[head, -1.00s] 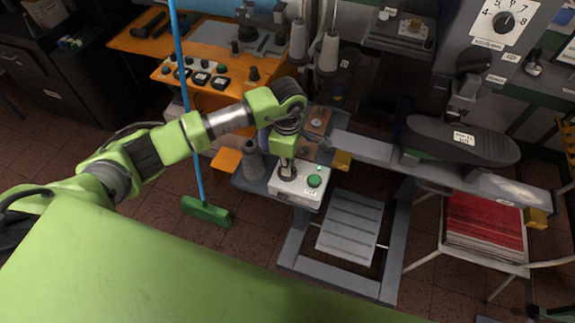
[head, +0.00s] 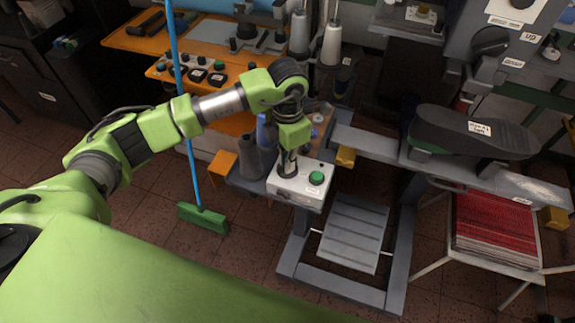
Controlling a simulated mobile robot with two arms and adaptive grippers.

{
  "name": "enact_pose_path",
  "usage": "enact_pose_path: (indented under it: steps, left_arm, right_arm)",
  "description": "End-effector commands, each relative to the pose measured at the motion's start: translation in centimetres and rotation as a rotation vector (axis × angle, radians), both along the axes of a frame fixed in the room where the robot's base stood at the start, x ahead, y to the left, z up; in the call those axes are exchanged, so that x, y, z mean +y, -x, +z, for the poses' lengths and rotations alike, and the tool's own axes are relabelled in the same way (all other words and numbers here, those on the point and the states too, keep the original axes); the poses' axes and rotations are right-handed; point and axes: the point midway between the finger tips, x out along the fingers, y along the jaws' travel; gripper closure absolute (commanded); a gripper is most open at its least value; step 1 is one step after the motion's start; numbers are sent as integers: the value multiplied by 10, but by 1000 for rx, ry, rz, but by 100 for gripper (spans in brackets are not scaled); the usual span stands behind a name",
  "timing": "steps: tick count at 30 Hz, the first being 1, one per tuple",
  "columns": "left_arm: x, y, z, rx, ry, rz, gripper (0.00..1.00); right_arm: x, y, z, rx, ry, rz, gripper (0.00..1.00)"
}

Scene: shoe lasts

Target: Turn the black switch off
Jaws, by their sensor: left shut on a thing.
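A light grey control box (head: 300,192) with a green button (head: 316,178) sits at the end of the grey machine frame, in the middle of the head view. My left gripper (head: 288,172) points down onto the left part of the box's top face, beside the green button. It is shut on the black switch, which is mostly hidden by the fingers. My right gripper is not in view.
A black shoe sole (head: 470,133) lies on the machine arm at right. A green broom (head: 203,217) with a blue handle stands at left. A grey slatted pedal (head: 354,232) is below the box.

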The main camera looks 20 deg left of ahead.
Motion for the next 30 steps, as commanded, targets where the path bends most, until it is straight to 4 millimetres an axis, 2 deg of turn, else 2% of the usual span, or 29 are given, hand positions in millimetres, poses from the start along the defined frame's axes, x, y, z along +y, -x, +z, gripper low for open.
enact_pose_path:
  steps: [3,15,24,30]
  left_arm:
    - [1,-1,-2,-3,-1,112,100]
    - [1,-1,-1,-3,-1,463,100]
    - [1,-1,0,-4,0,631,100]
    - [1,-1,1,-3,1,683,100]
  right_arm:
    - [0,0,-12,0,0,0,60]
    - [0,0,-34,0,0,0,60]
    - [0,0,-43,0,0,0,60]
    - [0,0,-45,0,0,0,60]
